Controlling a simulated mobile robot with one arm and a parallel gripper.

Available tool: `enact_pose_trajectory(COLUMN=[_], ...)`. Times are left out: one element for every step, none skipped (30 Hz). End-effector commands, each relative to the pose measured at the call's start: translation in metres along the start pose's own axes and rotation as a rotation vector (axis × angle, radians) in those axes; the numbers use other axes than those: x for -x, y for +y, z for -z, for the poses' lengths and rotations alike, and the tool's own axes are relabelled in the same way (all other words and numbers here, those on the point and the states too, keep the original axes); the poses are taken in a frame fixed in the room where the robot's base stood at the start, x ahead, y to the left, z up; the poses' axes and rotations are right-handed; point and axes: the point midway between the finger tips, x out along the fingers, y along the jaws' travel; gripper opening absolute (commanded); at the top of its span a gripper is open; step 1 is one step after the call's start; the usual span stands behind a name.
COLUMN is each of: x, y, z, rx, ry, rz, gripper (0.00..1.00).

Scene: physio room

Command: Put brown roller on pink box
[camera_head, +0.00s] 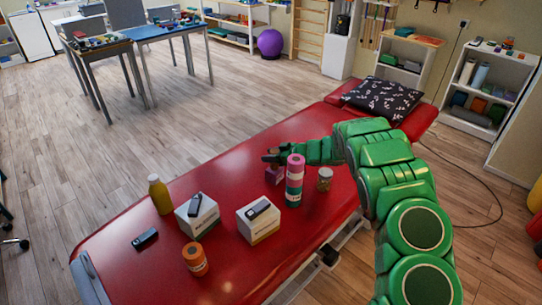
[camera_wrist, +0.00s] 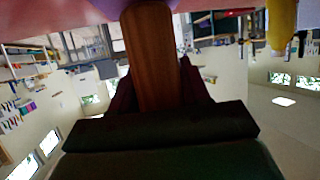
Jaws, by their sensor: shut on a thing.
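The brown roller (camera_wrist: 152,60) shows in the wrist view, clasped between the dark fingers of my gripper (camera_wrist: 155,100). Its far end reaches the top of that view, close to a purple-pink surface. In the head view my gripper (camera_head: 272,157) is over the red couch, just above the pink box (camera_head: 274,176), and I cannot make out the roller there. Whether the roller touches the box I cannot tell. The pink box stands on the couch, partly hidden by the pink and teal roll.
On the red couch (camera_head: 240,165) stand the pink and teal roll (camera_head: 294,182), a small jar (camera_head: 324,179), two white boxes (camera_head: 197,217) (camera_head: 258,224) with dark devices on top, a yellow bottle (camera_head: 160,196), an orange roll (camera_head: 195,260) and a black device (camera_head: 145,239). A patterned pillow (camera_head: 383,97) lies behind.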

Motion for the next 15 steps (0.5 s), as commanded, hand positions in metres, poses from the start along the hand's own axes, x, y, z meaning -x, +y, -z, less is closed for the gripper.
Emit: enact_pose_trajectory(x=[-0.0007,-0.0007,-0.0006,-0.0005,-0.0005,-0.0004,-0.0004,-0.0005,-0.0007,-0.0009,-0.0012,-0.0015,-0.0015,-0.0014,-0.0014], y=[0.0002,0.0003,0.0004,0.0005,0.0004,0.0005,0.0005,0.0005,0.0005,0.0005,0.0005,0.0005,0.0005,0.0005,0.0005], z=[-0.0015,-0.0017,-0.0014,-0.0011,-0.0010,-0.0009,-0.0009,-0.0011,-0.0015,-0.0021,-0.0029,-0.0036,-0.0035,-0.0034,-0.0034], rx=[0.001,0.001,0.002,0.002,0.002,0.002,0.002,0.002,0.002,0.002,0.002,0.002,0.002,0.002,0.002], ry=[0.000,0.001,0.000,0.001,0.001,0.001,0.001,0.000,0.000,0.000,0.000,0.000,0.000,0.000,0.000], rz=[0.000,0.000,-0.001,-0.001,-0.001,-0.001,-0.001,-0.001,-0.001,-0.001,-0.001,-0.001,-0.001,-0.001,-0.001], gripper=[0.16,0.16,0.16,0.16,0.16,0.16,0.16,0.16,0.16,0.16,0.16,0.16,0.49,0.53,0.60])
